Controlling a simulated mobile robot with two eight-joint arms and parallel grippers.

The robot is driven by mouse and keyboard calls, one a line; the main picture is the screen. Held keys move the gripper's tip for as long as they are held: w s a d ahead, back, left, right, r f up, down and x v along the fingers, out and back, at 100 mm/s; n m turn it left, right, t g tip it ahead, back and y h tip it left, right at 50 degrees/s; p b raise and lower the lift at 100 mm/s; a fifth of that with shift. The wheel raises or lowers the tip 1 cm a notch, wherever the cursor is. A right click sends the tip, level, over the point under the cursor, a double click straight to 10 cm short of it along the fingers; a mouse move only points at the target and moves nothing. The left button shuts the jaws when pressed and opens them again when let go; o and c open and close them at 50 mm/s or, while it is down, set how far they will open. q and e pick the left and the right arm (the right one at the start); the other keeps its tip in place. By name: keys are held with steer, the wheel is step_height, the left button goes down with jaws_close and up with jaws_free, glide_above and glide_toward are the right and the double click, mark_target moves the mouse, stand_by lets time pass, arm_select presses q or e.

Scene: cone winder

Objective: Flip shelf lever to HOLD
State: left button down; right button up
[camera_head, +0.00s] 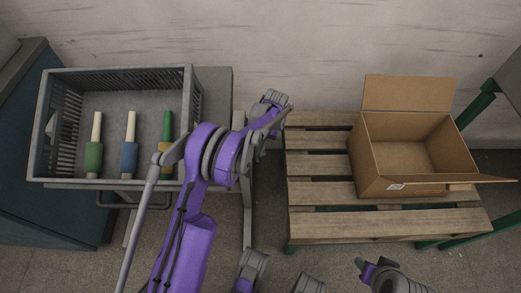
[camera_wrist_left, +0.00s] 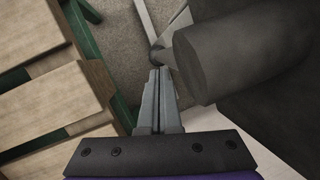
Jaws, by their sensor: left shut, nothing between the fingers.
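My left gripper (camera_head: 284,101) reaches past the grey stand beside the basket, toward the wall. In the left wrist view its fingers (camera_wrist_left: 157,75) are shut with nothing between them. A small dark round knob (camera_wrist_left: 157,55) sits right at the fingertips, with a pale rod (camera_wrist_left: 146,22) running up from it. It may be the shelf lever; I cannot tell whether the fingers touch it, and no HOLD mark is legible. A thick dark grey cylinder (camera_wrist_left: 222,65) is close on the right. My right gripper (camera_head: 364,268) is low in the head view; its jaw state is unclear.
A grey basket (camera_head: 117,71) at the left holds green, blue and yellow-green cones. A wooden pallet (camera_head: 385,222) on the right carries an open cardboard box (camera_head: 371,160). A pale wall (camera_head: 300,45) stands behind. Bare floor shows in front of the pallet.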

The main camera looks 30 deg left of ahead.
arm_select(q)
steer(key=shift+s, duration=0.1)
stand_by(0.3)
steer(key=shift+s+d, duration=0.15)
steer(key=shift+s, duration=0.05)
steer(key=shift+s+f, duration=0.1)
steer(key=shift+s, duration=0.05)
steer(key=shift+s+d+f+b, duration=0.15)
steer(key=shift+s+d+b, duration=0.3)
steer(key=shift+s, duration=0.35)
steer(key=shift+s+d+r+g+h+b, duration=0.1)
steer(key=shift+s+d+g+h+b, duration=0.15)
steer(key=shift+s+g, duration=0.2)
steer(key=shift+s+d+r+g+h+b, duration=0.1)
steer(key=shift+s+d+g+h+b, duration=0.1)
steer(key=shift+s+g+b, duration=0.25)
steer(key=shift+s+d+r+g+h+b, duration=0.1)
steer(key=shift+s+d+g+h+b, duration=0.15)
steer(key=shift+s+g, duration=0.25)
steer(key=shift+a, duration=0.1)
steer(key=p+v, duration=0.2)
steer(key=v, duration=0.9)
steer(key=shift+f, duration=0.1)
